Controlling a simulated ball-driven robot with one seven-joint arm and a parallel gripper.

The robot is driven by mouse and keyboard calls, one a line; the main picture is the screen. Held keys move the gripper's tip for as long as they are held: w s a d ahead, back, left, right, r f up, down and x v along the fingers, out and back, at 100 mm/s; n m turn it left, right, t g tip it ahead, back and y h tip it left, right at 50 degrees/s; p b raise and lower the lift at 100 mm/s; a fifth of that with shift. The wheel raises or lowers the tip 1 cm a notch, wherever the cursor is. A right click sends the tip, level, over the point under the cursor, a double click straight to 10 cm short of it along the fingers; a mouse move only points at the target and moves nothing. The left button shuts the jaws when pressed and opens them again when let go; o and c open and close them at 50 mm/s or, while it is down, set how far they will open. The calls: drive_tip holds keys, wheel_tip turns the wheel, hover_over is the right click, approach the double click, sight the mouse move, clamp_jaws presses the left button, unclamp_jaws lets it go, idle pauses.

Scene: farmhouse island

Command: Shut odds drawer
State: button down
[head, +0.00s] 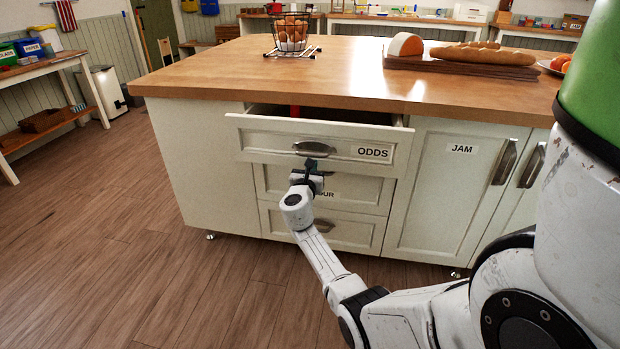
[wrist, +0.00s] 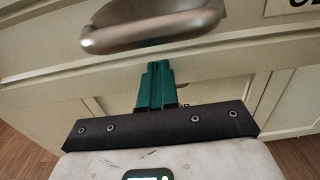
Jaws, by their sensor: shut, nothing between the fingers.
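The odds drawer (head: 270,139) is the top drawer of the island's left stack and stands open, pulled out from under the worktop. Its front bears the label ODDS and a metal cup handle (head: 314,148). Something red shows inside it. My gripper (head: 310,163) is shut and empty, just below the handle at the lower part of the drawer front. In the wrist view the green fingers (wrist: 156,68) are together, below the handle (wrist: 150,28). I cannot tell whether the fingertips touch the drawer front.
Two shut drawers lie below, the middle one (head: 268,182) partly hidden by my gripper. The JAM cupboard (head: 450,190) is at right. The worktop (head: 225,68) holds an egg basket (head: 291,30) and a bread board (head: 425,66). The floor at left is clear.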

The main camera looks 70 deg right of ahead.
drive_tip(key=d+b, duration=0.2)
drive_tip(key=d, duration=0.1)
drive_tip(key=d+b, duration=0.6)
drive_tip(key=d, duration=0.1)
drive_tip(key=shift+w+f, duration=0.15)
drive_tip(key=shift+w, duration=0.2)
drive_tip(key=d+b, duration=0.2)
drive_tip(key=shift+w+d+b, duration=0.1)
drive_tip(key=shift+b, duration=0.25)
drive_tip(key=shift+d, duration=0.3)
drive_tip(key=shift+r, duration=0.2)
drive_tip(key=shift+d+f+b, duration=0.1)
drive_tip(key=shift+d+b, duration=0.1)
drive_tip(key=shift+b, duration=0.3)
